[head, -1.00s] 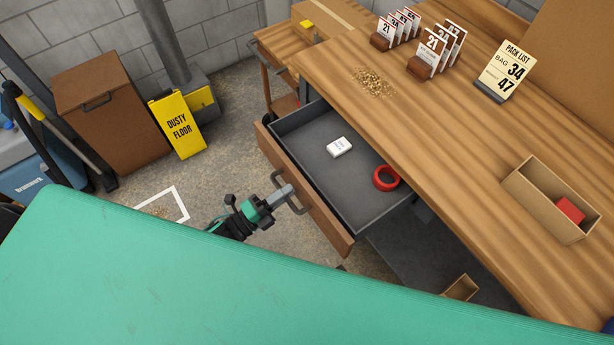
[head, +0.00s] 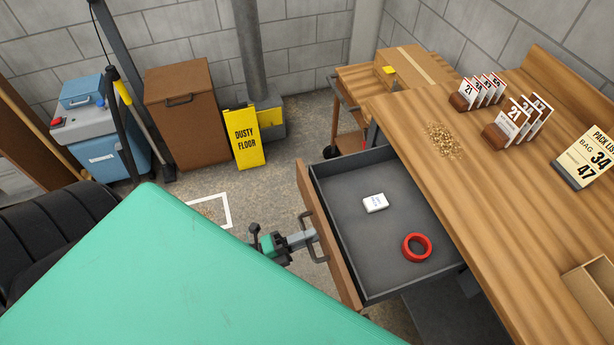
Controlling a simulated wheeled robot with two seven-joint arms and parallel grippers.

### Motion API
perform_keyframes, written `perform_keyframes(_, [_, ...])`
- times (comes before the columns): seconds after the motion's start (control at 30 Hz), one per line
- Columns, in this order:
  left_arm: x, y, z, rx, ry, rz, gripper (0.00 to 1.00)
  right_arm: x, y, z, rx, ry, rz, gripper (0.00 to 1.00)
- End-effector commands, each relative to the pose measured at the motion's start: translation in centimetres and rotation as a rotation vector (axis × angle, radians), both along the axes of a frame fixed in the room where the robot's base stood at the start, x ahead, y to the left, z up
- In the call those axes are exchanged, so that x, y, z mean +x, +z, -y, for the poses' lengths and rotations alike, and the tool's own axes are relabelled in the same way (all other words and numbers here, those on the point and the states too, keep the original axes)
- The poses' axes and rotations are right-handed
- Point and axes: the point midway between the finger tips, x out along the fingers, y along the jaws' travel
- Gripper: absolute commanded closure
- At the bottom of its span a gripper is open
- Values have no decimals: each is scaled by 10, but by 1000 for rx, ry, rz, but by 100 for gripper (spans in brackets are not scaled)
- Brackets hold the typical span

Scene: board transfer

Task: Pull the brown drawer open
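The brown drawer (head: 330,238) under the wooden workbench is pulled well out. Its grey interior shows, with a small white box (head: 375,203) and a red tape ring (head: 416,247) lying in it. A dark bar handle (head: 312,238) is on its brown front. My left gripper (head: 306,239) is at this handle, with its fingers around the bar and seemingly closed on it. Most of the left arm is hidden behind the green surface in the foreground. My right gripper is not in view.
A large flat green surface (head: 190,275) fills the lower left. The workbench top (head: 470,185) holds number cards, a pack list sign (head: 588,160) and a pile of grains (head: 443,141). A yellow floor sign (head: 246,138) and a brown cabinet (head: 188,125) stand behind. Some floor left of the drawer is free.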

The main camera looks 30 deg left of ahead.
Motion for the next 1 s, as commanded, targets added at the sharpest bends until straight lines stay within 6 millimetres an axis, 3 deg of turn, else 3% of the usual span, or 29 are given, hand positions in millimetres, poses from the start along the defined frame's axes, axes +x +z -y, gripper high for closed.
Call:
perform_keyframes(0.43, [-8, -4, -6, 0, 1, -2, 70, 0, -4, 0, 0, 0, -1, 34])
perform_keyframes(0.67, [-42, -15, -34, 1, 0, -3, 70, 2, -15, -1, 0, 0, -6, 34])
perform_keyframes(1.0, [-93, -26, -76, 1, 0, -2, 70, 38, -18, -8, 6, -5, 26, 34])
